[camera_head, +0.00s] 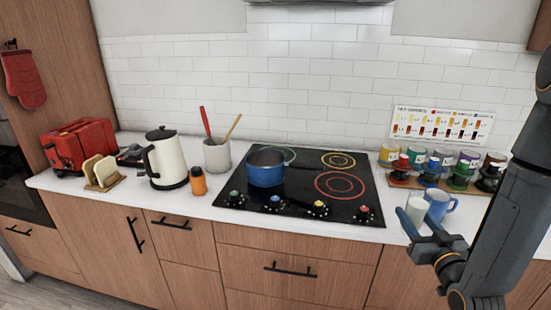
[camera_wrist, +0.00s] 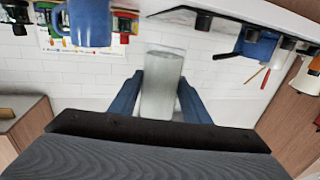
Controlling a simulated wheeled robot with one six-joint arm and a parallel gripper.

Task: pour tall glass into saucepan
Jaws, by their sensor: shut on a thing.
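The tall glass (camera_head: 416,209) is pale and whitish in the head view, at the right front of the counter beside a blue mug (camera_head: 438,205). My gripper (camera_head: 412,226) is shut on it. In the wrist view the glass (camera_wrist: 162,78) stands between the two blue fingers of my gripper (camera_wrist: 160,95), with cloudy pale contents. Whether its base touches the counter is unclear. The blue saucepan (camera_head: 266,172) sits on the black cooktop (camera_head: 318,204), well to the left of my gripper. It also shows in the wrist view (camera_wrist: 259,45).
A rack (camera_head: 402,182) of several colored mugs and small bottles stands behind the glass. A kettle (camera_head: 166,160), an orange bottle (camera_head: 198,183), a utensil crock (camera_head: 217,157) and a red toaster (camera_head: 77,146) stand left of the cooktop.

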